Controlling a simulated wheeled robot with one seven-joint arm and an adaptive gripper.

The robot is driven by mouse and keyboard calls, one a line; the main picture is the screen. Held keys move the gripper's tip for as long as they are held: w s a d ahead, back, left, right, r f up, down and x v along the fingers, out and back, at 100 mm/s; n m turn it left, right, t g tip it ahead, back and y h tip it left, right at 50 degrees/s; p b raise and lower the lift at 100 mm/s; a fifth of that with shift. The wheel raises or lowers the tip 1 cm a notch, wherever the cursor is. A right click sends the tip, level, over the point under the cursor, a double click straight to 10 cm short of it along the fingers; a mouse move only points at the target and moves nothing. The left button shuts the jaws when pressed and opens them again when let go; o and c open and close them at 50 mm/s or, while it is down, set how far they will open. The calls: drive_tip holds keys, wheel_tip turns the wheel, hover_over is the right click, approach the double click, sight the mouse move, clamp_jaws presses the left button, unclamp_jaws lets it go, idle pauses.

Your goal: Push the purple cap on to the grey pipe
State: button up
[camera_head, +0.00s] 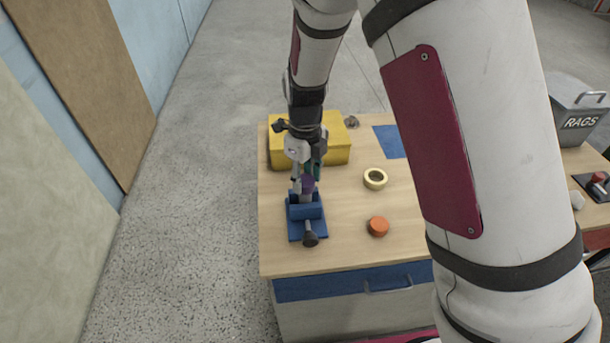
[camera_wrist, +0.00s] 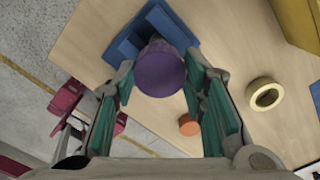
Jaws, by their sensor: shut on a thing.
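The purple cap (camera_head: 307,184) is over the blue vise (camera_head: 308,211) at the left of the wooden bench. In the wrist view the round top of the cap (camera_wrist: 160,70) faces me, with the blue vise (camera_wrist: 122,50) just beyond it. My gripper (camera_head: 305,178) points down and is shut on the cap. Its two green-padded fingers are on either side of the cap in the wrist view. The grey pipe is mostly or wholly hidden by the cap, fingers and vise. I cannot tell whether the cap touches it.
A dark-knobbed handle (camera_head: 310,239) sticks out of the vise's front. A yellow box (camera_head: 335,153) stands behind my gripper. A pale yellow tape ring (camera_head: 375,179) and an orange round piece (camera_head: 378,226) lie to the right. The bench's left edge is close to the vise.

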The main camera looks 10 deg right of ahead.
drive_tip(key=shift+f, duration=0.5)
idle(0.5)
drive_tip(key=o, duration=1.5)
drive_tip(key=shift+r+p, duration=1.45)
drive_tip(key=shift+r, duration=2.05)
